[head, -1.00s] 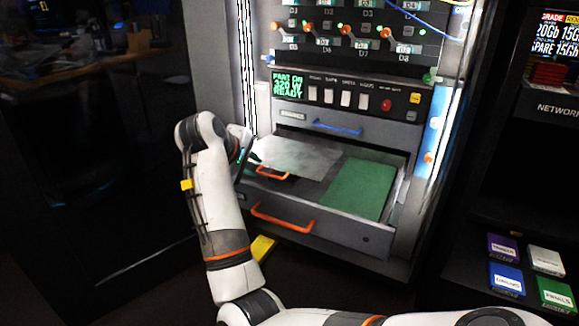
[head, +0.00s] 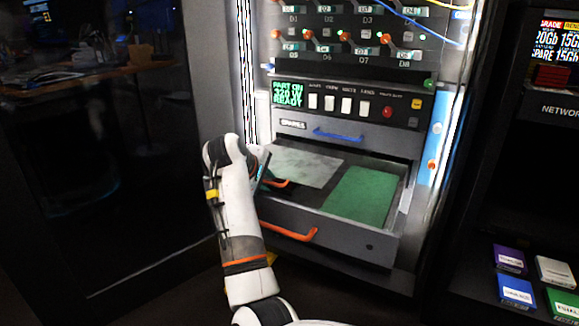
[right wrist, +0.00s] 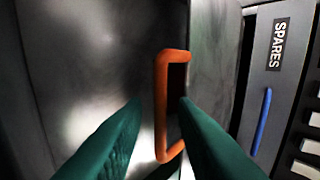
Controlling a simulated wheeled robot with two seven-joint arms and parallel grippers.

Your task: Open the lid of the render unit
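The render unit is a pulled-out grey drawer (head: 370,248) with an orange handle (head: 287,231) on its front. Its grey metal lid (head: 308,167) lies about flat over the left part, beside a green panel (head: 357,196). The lid has a small orange handle (head: 280,184), also in the right wrist view (right wrist: 161,108). My right gripper (right wrist: 160,102) has its green fingers apart, one on either side of the handle's bar; I cannot tell whether they touch it. In the head view the gripper is partly hidden behind my wrist. My left gripper is not in view.
Above the drawer is a shut SPARES drawer with a blue handle (head: 338,134), then a row of switches and a red button (head: 387,112). Coloured boxes (head: 515,290) lie on a shelf at the right. A dark glossy panel (head: 100,150) stands at the left.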

